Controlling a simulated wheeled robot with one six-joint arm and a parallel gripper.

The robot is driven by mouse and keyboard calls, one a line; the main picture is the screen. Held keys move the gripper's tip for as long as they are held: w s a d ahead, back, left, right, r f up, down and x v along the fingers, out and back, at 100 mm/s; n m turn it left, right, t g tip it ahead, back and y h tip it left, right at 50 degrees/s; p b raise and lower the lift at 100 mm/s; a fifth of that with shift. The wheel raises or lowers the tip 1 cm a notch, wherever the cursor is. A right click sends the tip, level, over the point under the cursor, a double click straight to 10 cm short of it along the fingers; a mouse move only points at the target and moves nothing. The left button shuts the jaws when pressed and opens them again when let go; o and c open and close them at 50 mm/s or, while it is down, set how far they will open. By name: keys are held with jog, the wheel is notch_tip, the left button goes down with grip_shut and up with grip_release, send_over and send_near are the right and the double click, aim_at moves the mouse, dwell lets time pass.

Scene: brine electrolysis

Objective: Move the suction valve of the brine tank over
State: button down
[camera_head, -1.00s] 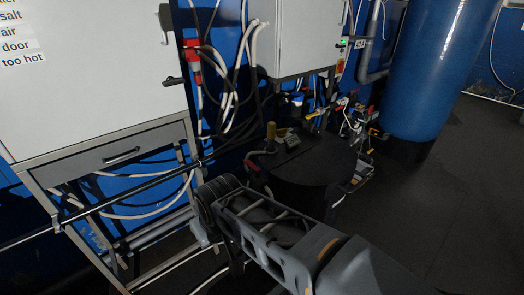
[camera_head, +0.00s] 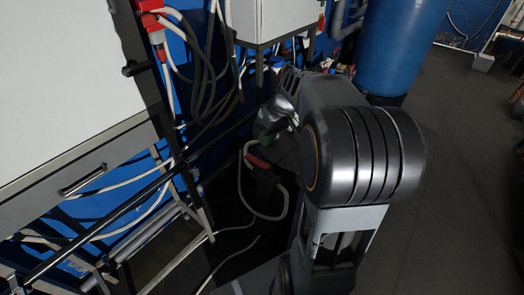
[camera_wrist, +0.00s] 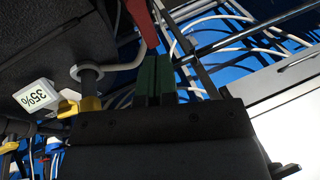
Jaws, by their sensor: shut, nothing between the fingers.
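A red lever (camera_head: 258,163), apparently the suction valve's handle, sits beside the dark brine tank (camera_head: 288,160). My arm hides most of the tank in the head view. In the wrist view the red lever (camera_wrist: 142,22) lies just beyond my fingertips, at the top. The tank's dark top (camera_wrist: 60,42) fills the upper left there. My gripper (camera_wrist: 155,60) has green fingers pressed together with nothing between them. In the head view my gripper (camera_head: 266,138) is just above the red lever. I cannot tell whether they touch.
A yellow fitting (camera_wrist: 80,107) and a small display reading 35% (camera_wrist: 36,97) are at the left of the wrist view. A pale hose (camera_head: 243,190) loops by the lever. A dark rail (camera_head: 115,210) and a white cabinet (camera_head: 60,90) stand left. Open floor (camera_head: 450,150) lies right.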

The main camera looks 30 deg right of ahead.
aim_at(257, 162)
jog(key=w+d+f+n+y, duration=0.2)
jog(key=w+d+y, duration=0.15)
jog(key=d, duration=0.55)
jog(key=shift+n+t, duration=0.3)
jog(key=x, duration=0.6)
jog(key=w+d+p+x, duration=0.1)
jog(key=x, duration=0.2)
jog(key=shift+f, duration=0.45)
jog(key=shift+s+a+f+p, duration=0.1)
jog(key=shift+s+a+p, duration=0.15)
jog(key=shift+a, duration=0.4)
jog(key=shift+s+a+r+p, duration=0.1)
jog(key=shift+s+a+p, duration=0.15)
jog(key=shift+a, duration=0.4)
jog(key=shift+s+a+f+p, duration=0.15)
jog(key=shift+s+a, duration=0.1)
jog(key=shift+a, duration=0.4)
